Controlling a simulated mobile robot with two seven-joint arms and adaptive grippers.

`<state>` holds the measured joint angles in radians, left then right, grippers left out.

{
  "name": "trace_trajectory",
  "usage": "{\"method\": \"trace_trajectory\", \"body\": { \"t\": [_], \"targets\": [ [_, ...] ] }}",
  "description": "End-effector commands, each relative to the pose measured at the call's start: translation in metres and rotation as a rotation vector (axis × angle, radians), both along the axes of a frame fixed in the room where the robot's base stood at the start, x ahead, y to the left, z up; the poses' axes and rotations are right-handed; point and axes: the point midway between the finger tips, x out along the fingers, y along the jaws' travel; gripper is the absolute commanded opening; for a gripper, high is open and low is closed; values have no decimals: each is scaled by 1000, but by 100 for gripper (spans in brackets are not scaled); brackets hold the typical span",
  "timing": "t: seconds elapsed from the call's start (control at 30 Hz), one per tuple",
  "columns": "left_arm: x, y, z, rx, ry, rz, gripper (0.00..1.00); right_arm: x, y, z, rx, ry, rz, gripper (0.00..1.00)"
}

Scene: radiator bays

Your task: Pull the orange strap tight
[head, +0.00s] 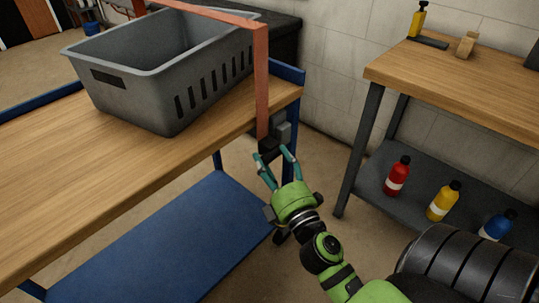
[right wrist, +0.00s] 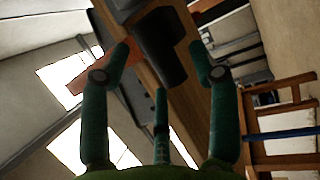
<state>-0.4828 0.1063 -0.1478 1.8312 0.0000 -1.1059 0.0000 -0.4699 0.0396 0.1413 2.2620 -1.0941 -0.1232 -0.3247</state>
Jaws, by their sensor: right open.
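The orange strap (head: 262,85) runs over the grey crate (head: 165,75) and hangs down past the right edge of the wooden cart top. It ends at a black block, perhaps its buckle (head: 268,146), beside the cart's edge. My right gripper (head: 273,158) is open and empty, its teal fingers just below and around the black block. In the right wrist view the black block (right wrist: 160,42) shows between and beyond the fingertips, with a piece of the orange strap (right wrist: 93,68) to its left. Whether a finger touches the block I cannot tell. My left gripper is not in view.
The blue-framed cart has a lower shelf (head: 150,245). To the right stands a workbench (head: 470,85) with a yellow bottle (head: 418,20) on top. Red (head: 397,177), yellow (head: 443,203) and blue (head: 497,226) bottles stand on its lower shelf. Floor shows between cart and bench.

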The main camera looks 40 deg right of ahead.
Motion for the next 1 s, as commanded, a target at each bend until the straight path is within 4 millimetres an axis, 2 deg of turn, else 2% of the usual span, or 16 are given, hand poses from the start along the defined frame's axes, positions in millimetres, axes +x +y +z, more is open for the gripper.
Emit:
{"method": "trace_trajectory", "body": {
  "t": [0.13,0.43,0.5,0.6,0.93,1.0],
  "targets": [
    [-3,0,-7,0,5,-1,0,10,-2,2,1,0,0,61],
    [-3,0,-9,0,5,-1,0,12,-3,2,2,1,-1,61],
    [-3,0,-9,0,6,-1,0,12,-3,2,2,1,-1,33],
    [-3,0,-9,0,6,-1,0,12,-3,2,1,0,-1,0],
    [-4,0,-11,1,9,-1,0,12,-3,2,-5,-4,-2,0],
    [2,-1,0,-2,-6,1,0,12,-3,-3,-5,-5,-2,0]
  ]
}}
